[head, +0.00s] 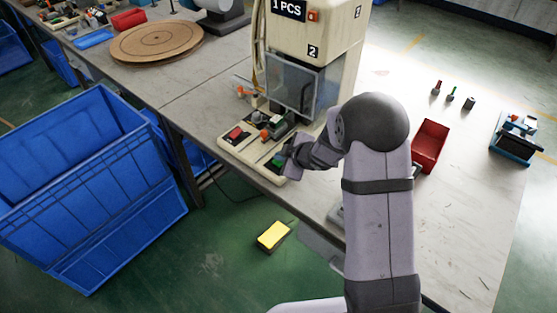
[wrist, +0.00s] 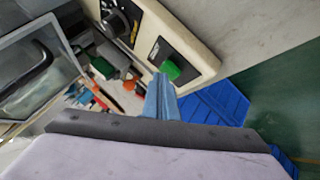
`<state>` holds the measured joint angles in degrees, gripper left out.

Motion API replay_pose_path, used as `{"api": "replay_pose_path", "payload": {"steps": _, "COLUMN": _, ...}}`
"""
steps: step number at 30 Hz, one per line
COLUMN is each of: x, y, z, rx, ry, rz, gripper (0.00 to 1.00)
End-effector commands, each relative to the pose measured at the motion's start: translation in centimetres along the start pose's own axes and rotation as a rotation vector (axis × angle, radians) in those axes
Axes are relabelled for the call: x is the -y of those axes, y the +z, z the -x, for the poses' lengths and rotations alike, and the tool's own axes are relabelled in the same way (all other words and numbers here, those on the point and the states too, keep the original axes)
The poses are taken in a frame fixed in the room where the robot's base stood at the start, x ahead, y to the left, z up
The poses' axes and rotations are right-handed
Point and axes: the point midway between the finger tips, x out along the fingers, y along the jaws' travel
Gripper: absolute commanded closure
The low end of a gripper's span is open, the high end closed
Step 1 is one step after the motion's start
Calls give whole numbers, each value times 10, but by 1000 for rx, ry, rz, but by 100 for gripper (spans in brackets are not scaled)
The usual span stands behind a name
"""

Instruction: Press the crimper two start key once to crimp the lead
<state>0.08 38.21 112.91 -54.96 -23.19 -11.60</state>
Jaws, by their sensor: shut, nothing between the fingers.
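Crimper two (head: 305,35) is a cream machine marked 2 on the bench, with a display reading 1 PCS and a clear guard (head: 292,88). A green key (head: 277,161), which looks like the start key, sits on the front right of its base. In the wrist view the green key (wrist: 170,70) stands on a black plate. My gripper (head: 286,160) is shut and empty beside this key. Its fingertips (wrist: 162,82) are very close to the key in the wrist view; I cannot tell whether they touch. I cannot make out the lead clearly.
A red key (head: 236,132) is on the base's left. Small green and orange parts (wrist: 130,85) lie under the guard. A red bin (head: 430,145) and small tools stand to the right. A blue crate (head: 85,180) and yellow pedal (head: 273,235) are on the floor.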

Motion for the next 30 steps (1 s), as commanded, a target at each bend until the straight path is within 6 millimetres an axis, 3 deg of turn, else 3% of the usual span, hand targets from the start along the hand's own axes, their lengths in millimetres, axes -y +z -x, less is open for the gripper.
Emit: {"api": "replay_pose_path", "payload": {"steps": 30, "x": -9, "y": -9, "z": 13, "rx": 1, "ry": -1, "rz": 0, "gripper": 100}}
